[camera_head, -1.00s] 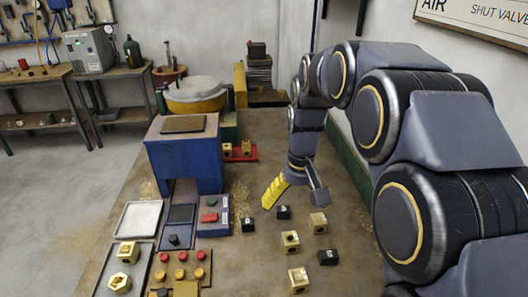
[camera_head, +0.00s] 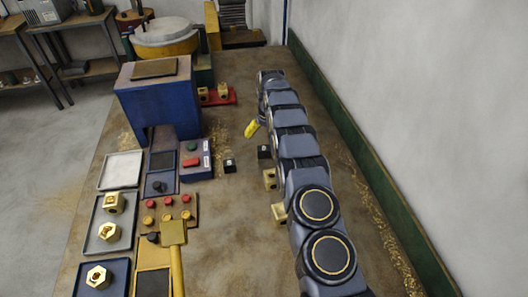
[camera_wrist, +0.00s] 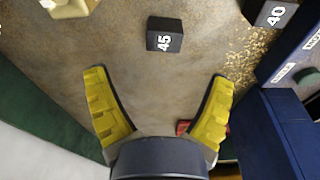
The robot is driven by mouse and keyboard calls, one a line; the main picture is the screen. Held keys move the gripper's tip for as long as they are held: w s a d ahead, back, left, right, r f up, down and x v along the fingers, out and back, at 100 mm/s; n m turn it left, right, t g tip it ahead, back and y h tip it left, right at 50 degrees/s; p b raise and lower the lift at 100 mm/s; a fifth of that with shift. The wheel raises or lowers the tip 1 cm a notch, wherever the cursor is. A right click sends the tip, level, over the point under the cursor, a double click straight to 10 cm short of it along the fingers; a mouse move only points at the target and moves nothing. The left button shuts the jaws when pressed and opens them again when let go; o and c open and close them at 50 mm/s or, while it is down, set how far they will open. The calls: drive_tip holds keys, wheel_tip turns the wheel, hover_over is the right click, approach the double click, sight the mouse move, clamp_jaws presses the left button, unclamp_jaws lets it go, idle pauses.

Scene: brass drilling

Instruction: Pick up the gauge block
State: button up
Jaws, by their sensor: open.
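Two small black gauge blocks with white numbers lie on the worn bench. The one marked 45 (camera_wrist: 164,35) is ahead of my gripper (camera_wrist: 160,76) in the wrist view, beyond the fingertips and roughly centred between them. It also shows beside my arm in the head view (camera_head: 264,152). The one marked 40 (camera_wrist: 272,12) is at the wrist view's upper right, and left of the first in the head view (camera_head: 229,166). My gripper's yellow fingers are spread wide with nothing between them. In the head view one yellow finger (camera_head: 251,129) shows; my arm hides the rest.
Brass blocks (camera_head: 270,179) stand partly behind my arm. A blue press (camera_head: 160,100), a control box (camera_head: 196,160) and trays (camera_head: 122,170) fill the left side. A red tray (camera_head: 218,98) holds brass parts. A green-edged wall (camera_head: 370,170) bounds the right.

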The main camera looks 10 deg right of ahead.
sight(264, 148)
drive_tip(key=shift+w+a+f, duration=0.1)
drive_tip(key=shift+w+f, duration=0.05)
drive_tip(key=shift+f, duration=1.6)
drive_tip(key=shift+w+a+f, duration=0.1)
drive_tip(key=shift+w+f, duration=0.05)
drive_tip(key=shift+f, duration=1.6)
drive_tip(key=c, duration=1.2)
